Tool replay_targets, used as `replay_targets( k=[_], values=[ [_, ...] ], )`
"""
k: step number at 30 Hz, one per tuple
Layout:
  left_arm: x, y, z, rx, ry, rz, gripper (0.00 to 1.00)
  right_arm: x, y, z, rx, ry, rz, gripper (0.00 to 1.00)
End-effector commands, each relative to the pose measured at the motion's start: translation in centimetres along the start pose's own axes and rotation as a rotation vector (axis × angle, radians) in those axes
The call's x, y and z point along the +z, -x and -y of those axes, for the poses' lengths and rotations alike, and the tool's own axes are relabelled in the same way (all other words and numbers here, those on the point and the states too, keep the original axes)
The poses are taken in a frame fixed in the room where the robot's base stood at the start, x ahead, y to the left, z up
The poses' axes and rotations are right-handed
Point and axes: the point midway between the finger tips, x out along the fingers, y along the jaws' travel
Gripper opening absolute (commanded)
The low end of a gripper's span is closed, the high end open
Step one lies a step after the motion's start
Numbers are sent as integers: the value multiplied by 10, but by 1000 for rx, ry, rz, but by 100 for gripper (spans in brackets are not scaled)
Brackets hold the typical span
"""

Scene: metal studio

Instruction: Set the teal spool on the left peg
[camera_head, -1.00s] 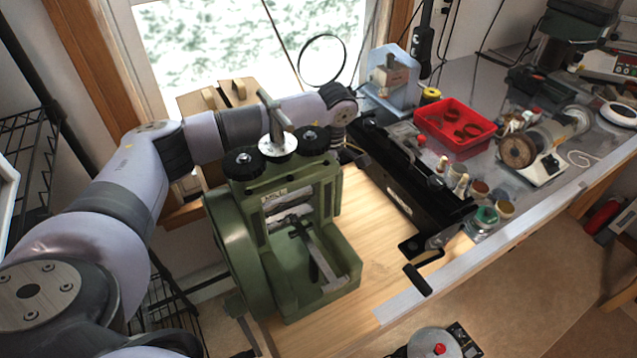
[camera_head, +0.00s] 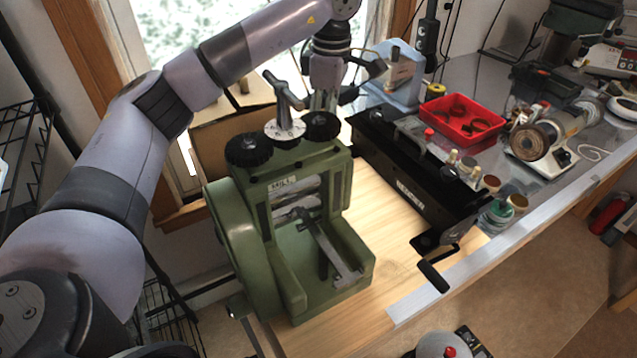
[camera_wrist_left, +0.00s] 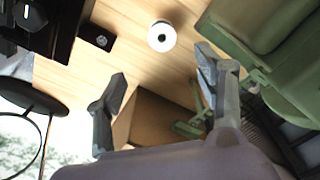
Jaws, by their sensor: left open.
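My left gripper (camera_wrist_left: 161,78) is open and empty in the left wrist view, its two fingers spread wide. In the head view its wrist (camera_head: 328,68) points down behind the green rolling mill, which hides the fingertips. A small white round piece with a dark centre (camera_wrist_left: 162,36) stands on the wooden bench top, ahead of the fingers and apart from them; I cannot tell whether it is the spool or a peg. A dark block with a small metal circle (camera_wrist_left: 98,38) lies to its left. I cannot make out a clearly teal spool or the left peg. My right gripper is not in view.
The green rolling mill (camera_head: 262,215) stands close to my left arm. A black slip roller (camera_head: 415,175) lies right of it, with a red tray (camera_head: 447,139), jars and a polishing motor (camera_head: 545,140) beyond. A cardboard box (camera_wrist_left: 150,118) is near the fingers. Bare wood (camera_head: 385,260) shows between the machines.

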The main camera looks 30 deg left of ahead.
Motion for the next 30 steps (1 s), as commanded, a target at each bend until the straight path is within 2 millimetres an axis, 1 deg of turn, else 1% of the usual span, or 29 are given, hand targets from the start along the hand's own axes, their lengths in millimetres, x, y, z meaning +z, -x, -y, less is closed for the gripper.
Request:
replay_targets(
  k=[1,2,4,7,9,14,18,21,26,29,30],
  values=[
    [1,6,1,2,-1,19,64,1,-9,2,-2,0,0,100],
    [1,10,1,0,-3,26,64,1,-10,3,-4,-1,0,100],
    [2,8,2,-4,-6,33,64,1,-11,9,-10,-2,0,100],
    [2,-10,3,-9,-7,33,64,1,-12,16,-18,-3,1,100],
    [3,-26,4,-10,-8,33,64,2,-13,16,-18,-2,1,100],
    [4,-59,4,-8,-6,31,64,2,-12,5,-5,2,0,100],
    [4,-83,3,-6,-5,31,64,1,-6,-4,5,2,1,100],
    [4,-95,2,-4,-4,31,64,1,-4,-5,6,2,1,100],
    [5,-105,2,-3,-5,31,64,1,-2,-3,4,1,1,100],
    [7,-116,3,-6,-5,31,64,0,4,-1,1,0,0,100],
    [8,-122,3,-7,-5,31,64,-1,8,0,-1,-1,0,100]
  ],
)
